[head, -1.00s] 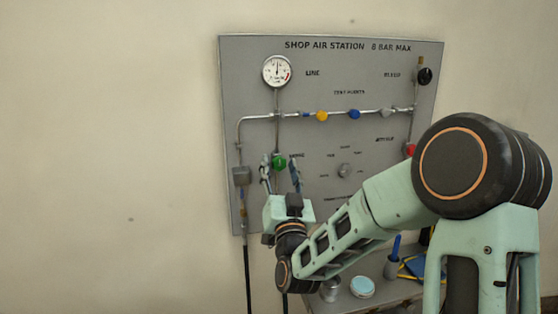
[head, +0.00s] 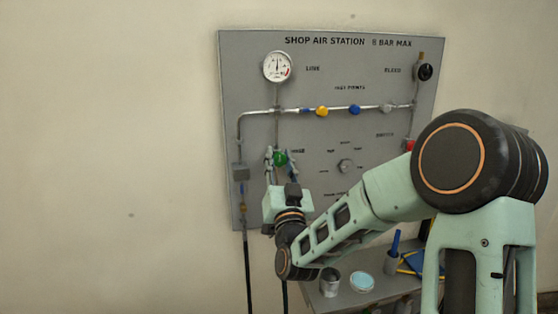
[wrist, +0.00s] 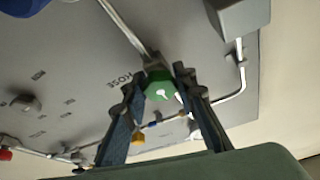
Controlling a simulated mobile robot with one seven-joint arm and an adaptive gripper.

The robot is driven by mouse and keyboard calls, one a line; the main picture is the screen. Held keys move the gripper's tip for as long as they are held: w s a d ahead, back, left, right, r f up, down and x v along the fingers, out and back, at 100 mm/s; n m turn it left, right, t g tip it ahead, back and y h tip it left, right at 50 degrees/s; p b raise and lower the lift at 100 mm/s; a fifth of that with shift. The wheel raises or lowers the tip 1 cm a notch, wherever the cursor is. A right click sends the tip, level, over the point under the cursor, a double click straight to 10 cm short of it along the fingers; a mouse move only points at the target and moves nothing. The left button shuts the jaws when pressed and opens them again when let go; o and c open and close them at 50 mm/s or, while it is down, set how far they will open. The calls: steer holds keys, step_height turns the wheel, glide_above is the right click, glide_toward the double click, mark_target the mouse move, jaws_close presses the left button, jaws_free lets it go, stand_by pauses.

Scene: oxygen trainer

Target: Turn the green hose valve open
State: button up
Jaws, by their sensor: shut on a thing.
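The green hose valve (head: 280,158) is a small green knob on the lower left of the grey panel (head: 330,215), below the round gauge. My gripper (head: 281,160) reaches up to it from below, with one finger on each side. In the wrist view the green knob (wrist: 158,86) sits between the two fingertips (wrist: 157,90), beside the printed word HOSE. The fingers are closed on the knob. A white mark shows on its face.
A pipe with yellow (head: 322,111), blue (head: 355,109) and grey knobs crosses the panel above. A red knob (head: 410,146) is partly behind my arm. A small grey selector knob (head: 345,166) is right of the valve. A bench with a tin (head: 330,282) and a blue-lidded jar (head: 362,282) stands below.

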steer(key=shift+f+n+y+b, duration=0.15)
steer(key=shift+n+y+b, duration=0.4)
steer(key=shift+n+b, duration=0.65)
steer(key=shift+f+n+y+b, duration=0.1)
steer(key=shift+n+y+b, duration=0.45)
steer(key=shift+n+b, duration=0.65)
steer(key=shift+r+n+g+y+b, duration=0.2)
steer(key=shift+n+g+y+b, duration=0.2)
steer(key=shift+n+y+b, duration=0.8)
steer(key=shift+h, duration=0.4)
steer(key=o, duration=1.2)
steer(key=v, duration=1.2)
steer(key=shift+a, duration=0.1)
